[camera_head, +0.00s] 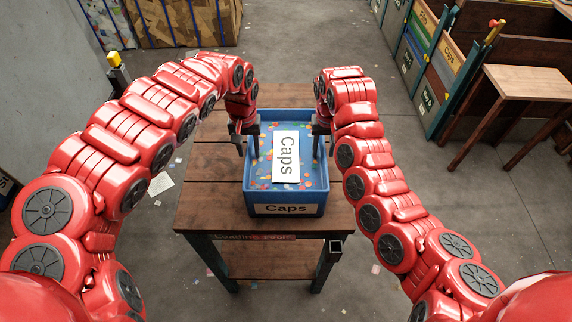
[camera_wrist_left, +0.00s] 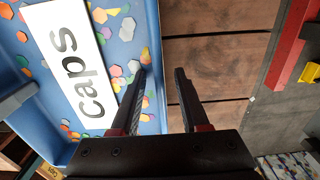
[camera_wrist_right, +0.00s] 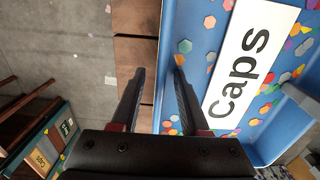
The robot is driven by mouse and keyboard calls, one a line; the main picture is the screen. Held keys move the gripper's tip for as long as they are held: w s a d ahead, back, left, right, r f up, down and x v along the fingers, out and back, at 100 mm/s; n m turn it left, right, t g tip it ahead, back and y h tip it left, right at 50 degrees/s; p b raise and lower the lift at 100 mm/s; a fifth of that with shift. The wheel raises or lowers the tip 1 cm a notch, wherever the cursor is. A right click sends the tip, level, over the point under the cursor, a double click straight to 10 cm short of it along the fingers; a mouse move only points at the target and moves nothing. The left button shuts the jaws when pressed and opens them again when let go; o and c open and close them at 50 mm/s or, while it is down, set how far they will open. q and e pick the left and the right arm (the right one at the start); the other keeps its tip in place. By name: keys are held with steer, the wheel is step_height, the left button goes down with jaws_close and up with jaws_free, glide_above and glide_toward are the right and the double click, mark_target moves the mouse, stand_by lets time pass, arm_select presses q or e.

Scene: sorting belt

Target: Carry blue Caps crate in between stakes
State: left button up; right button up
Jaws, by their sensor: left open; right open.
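The blue Caps crate (camera_head: 258,199) stands on a wooden table. It holds several coloured caps and a white card reading Caps. My left gripper (camera_head: 245,139) is open at the crate's left wall; in the left wrist view (camera_wrist_left: 162,76) one finger is over the crate's inside and the other outside it. My right gripper (camera_head: 321,140) is open at the right wall; in the right wrist view (camera_wrist_right: 158,74) its fingers likewise lie on either side of the wall. Whether the fingers touch the walls I cannot tell.
The wooden table (camera_head: 210,190) has bare room left of the crate. A rack of labelled bins (camera_head: 425,60) and a small wooden table (camera_head: 530,82) stand at the right. A cardboard-filled container (camera_head: 190,22) is at the back left. Grey floor (camera_head: 305,45) behind the table is open.

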arm_select(q)
jaws_close()
arm_select(e)
jaws_close()
stand_by(1.1)
